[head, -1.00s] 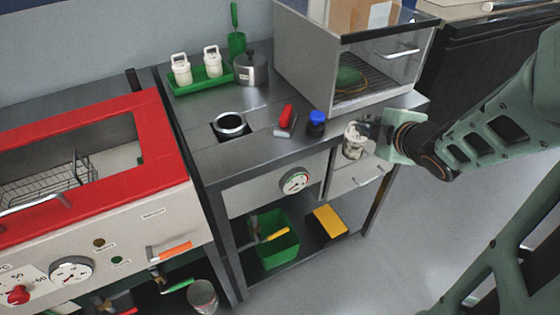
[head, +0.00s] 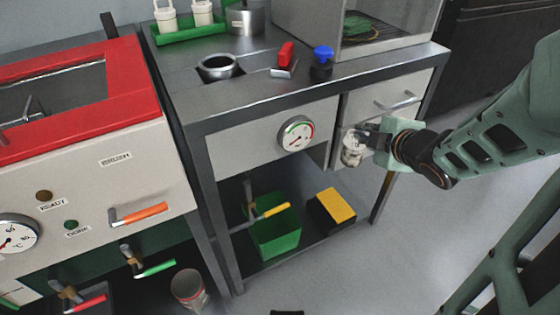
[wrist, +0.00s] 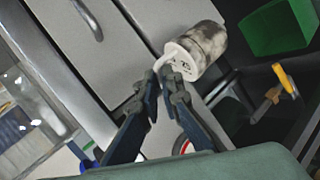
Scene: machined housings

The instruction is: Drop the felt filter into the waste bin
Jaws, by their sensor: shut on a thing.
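The felt filter (head: 352,152) is a mottled grey-white cylinder with a pale end cap and tab. My gripper (head: 368,133) is shut on that tab and holds the filter in the air in front of the right drawer. In the wrist view the filter (wrist: 205,44) hangs tilted beyond my fingertips (wrist: 168,77). A green open-topped bin (head: 276,236), which seems to be the waste bin, stands on the lower shelf, left of and below the filter. It also shows at the upper right in the wrist view (wrist: 282,27). Its inside is mostly hidden in the head view.
A yellow-handled valve (head: 270,212) reaches over the green bin. A black box with a yellow top (head: 335,205) stands right of it. The bench edge (head: 290,105) and drawer handle (head: 398,102) are close above. A grey can (head: 188,286) stands lower left.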

